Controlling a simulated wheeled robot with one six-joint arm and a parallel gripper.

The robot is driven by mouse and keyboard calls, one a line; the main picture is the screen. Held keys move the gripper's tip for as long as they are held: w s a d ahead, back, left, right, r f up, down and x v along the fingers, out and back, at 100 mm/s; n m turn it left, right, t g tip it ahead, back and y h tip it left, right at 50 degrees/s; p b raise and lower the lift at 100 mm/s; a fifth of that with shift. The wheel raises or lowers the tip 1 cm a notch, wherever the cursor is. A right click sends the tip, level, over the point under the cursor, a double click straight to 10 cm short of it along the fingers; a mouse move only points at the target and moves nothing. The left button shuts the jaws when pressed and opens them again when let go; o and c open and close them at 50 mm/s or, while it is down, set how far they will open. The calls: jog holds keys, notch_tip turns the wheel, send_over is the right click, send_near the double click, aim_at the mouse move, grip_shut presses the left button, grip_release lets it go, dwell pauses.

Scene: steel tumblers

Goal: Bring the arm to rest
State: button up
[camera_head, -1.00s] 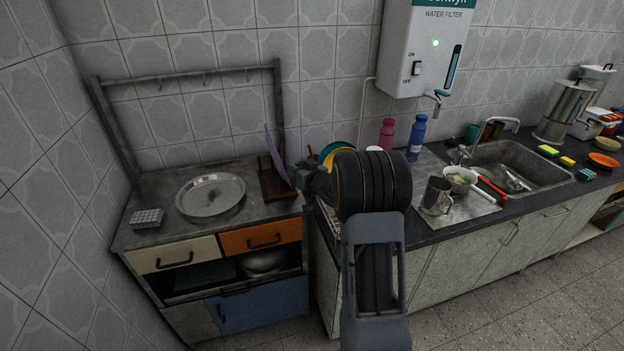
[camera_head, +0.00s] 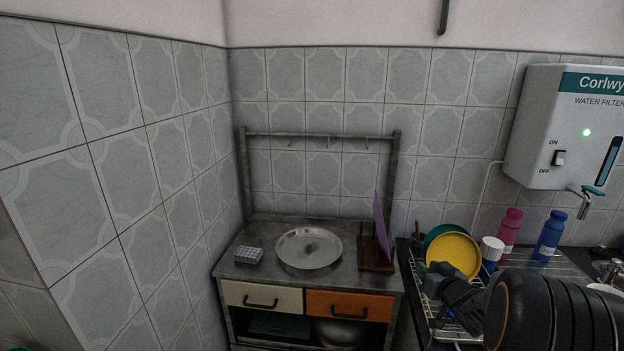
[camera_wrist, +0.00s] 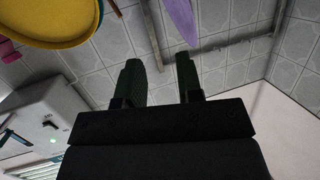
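My gripper (camera_wrist: 160,78) shows in the wrist view with its two dark fingers apart and nothing between them. In the head view my gripper (camera_head: 437,284) is at the lower right, in front of the dish rack, partly hidden by my own dark wrist. No steel tumbler shows in either current view.
A steel plate (camera_head: 309,248), a small patterned box (camera_head: 248,255) and a purple board (camera_head: 382,228) in a wooden stand (camera_head: 375,262) are on the steel-topped cabinet. A yellow plate (camera_head: 454,255), pink bottle (camera_head: 509,230) and blue bottle (camera_head: 549,236) are near my gripper. A water filter (camera_head: 560,125) hangs above.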

jog(key=s+d+f+m+g+h, duration=0.25)
jog(key=s+f+g+h, duration=0.3)
jog(key=s+g, duration=0.3)
jog(key=s+a+r+n+g+y, duration=0.1)
jog(key=s+a+r+y, duration=0.1)
jog(key=s+a, duration=0.5)
jog(key=s+a+r+n+g+y, duration=0.1)
jog(key=s+a+r, duration=0.4)
jog(key=a, duration=0.9)
jog(key=shift+s+a+n+g+y, duration=0.15)
jog(key=shift+s+n+g+y, duration=0.2)
jog(key=shift+s+g+y, duration=0.35)
jog(key=shift+s, duration=0.15)
